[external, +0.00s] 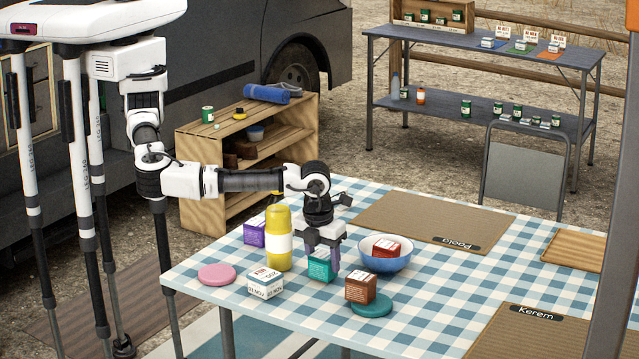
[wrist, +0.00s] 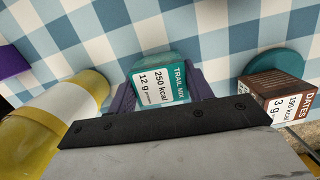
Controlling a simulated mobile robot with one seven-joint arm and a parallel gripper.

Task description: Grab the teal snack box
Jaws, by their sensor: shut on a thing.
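The teal snack box (external: 320,267) is on the blue-and-white checked tablecloth, between the yellow bottle and the blue bowl. In the wrist view the teal box (wrist: 163,86) shows a white label reading "Trail mix, 250 kcal". My gripper (external: 323,258) reaches down over the box from above. Its purple fingers (wrist: 162,92) stand at the left and right sides of the box and are shut on it. The lower part of the box is partly hidden by my gripper body in the wrist view. Whether the box touches the cloth is hard to tell.
A yellow bottle (external: 278,240) stands close on the left, with a white box (external: 265,283) and pink disc (external: 217,274). Placemats (external: 420,222) lie beyond.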

